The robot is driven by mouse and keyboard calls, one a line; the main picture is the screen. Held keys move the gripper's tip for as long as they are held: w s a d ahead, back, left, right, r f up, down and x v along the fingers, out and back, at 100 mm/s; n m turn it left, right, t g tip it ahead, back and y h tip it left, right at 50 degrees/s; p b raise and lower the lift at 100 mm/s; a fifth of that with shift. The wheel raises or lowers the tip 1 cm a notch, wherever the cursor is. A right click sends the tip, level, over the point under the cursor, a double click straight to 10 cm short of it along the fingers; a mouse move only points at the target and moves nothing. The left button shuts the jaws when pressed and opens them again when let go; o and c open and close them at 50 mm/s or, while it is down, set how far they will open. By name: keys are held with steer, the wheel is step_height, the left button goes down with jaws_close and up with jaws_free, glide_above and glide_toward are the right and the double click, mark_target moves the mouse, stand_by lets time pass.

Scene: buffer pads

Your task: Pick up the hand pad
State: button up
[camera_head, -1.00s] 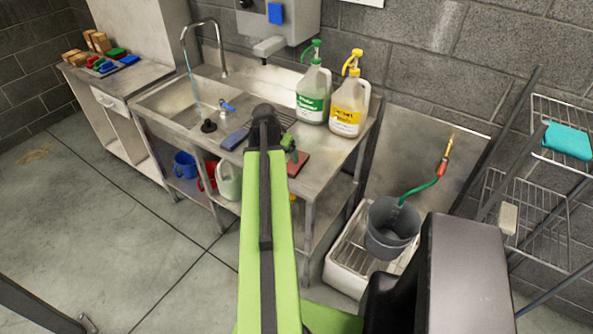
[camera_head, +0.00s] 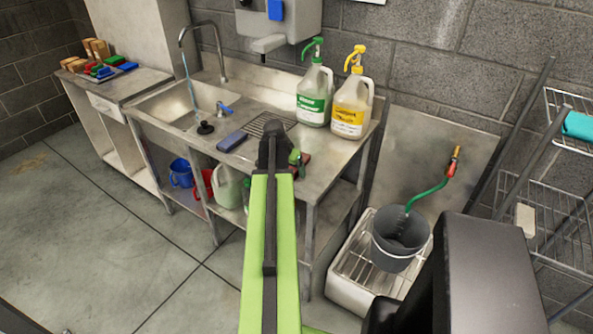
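Two flat pads lie on the steel sink counter (camera_head: 335,146). A dark blue pad (camera_head: 232,142) lies beside the sink basin, left of my arm. A reddish-brown pad (camera_head: 305,160) lies near the counter's front edge, mostly hidden behind the end of my arm. I cannot tell by name which is the hand pad. My gripper (camera_head: 294,160) is at the end of the green arm, over or against the reddish-brown pad. Its fingers are mostly hidden by my arm, so I cannot see whether they are open or touch the pad.
A green-labelled jug (camera_head: 313,98) and a yellow-labelled jug (camera_head: 350,108) stand at the counter's back right. Water runs from the faucet (camera_head: 203,45) into the sink. A grey bucket (camera_head: 399,243) stands in the low basin to the right. Several brushes and blocks sit on the left cabinet.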

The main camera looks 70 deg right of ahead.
steer(key=c, duration=1.5)
steer(key=shift+r, duration=0.1)
step_height(320, 180, up, 5)
steer(key=p, duration=0.5)
steer(key=shift+s+r, duration=0.1)
steer(key=s+a+r+p, duration=0.1)
steer(key=s+r+p, duration=0.1)
steer(key=s, duration=0.1)
steer(key=s+a+r+p, duration=0.1)
steer(key=s+a+p, duration=0.1)
steer(key=s, duration=0.2)
steer(key=s+a+r+p, duration=0.1)
steer(key=s+r+p, duration=0.1)
steer(key=s, duration=0.1)
steer(key=shift+s+a+r, duration=0.15)
steer(key=shift+s+r, duration=0.2)
